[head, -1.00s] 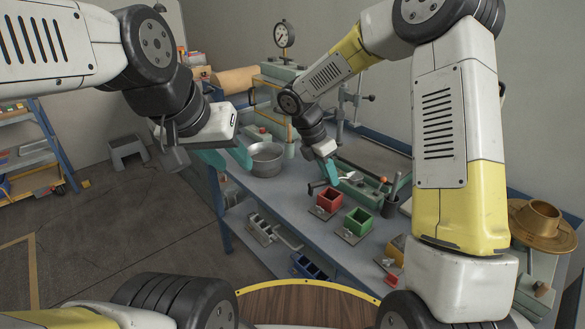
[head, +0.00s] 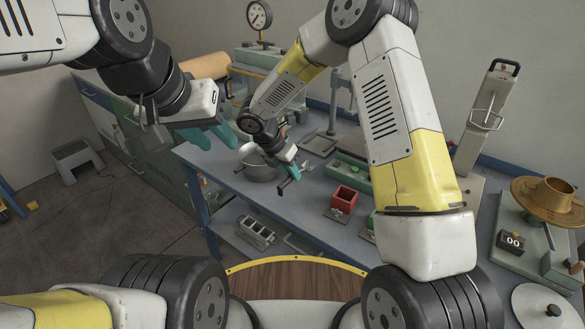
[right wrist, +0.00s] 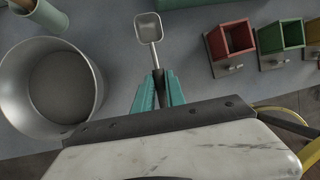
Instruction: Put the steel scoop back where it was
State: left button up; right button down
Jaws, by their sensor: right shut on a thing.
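The steel scoop (right wrist: 149,28) shows in the right wrist view, with its square bowl pointing away from my right gripper (right wrist: 160,88). The teal fingers of that gripper are shut on the scoop's handle. In the head view my right gripper (head: 288,176) is over the bench, just right of the round steel pot (head: 262,172). The pot also shows at the left of the right wrist view (right wrist: 96,92). My left gripper (head: 212,135) hangs to the left of the pot with its teal fingers apart and nothing seen between them.
A red box (head: 344,198) stands on the bench (head: 290,215) right of my right gripper. The right wrist view shows the red box (right wrist: 232,38) and a green box (right wrist: 281,37) side by side. A brass funnel-like piece (head: 548,195) stands far right.

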jog(key=shift+f, duration=2.15)
jog(key=shift+f, duration=0.15)
jog(key=c, duration=1.4)
grip_release()
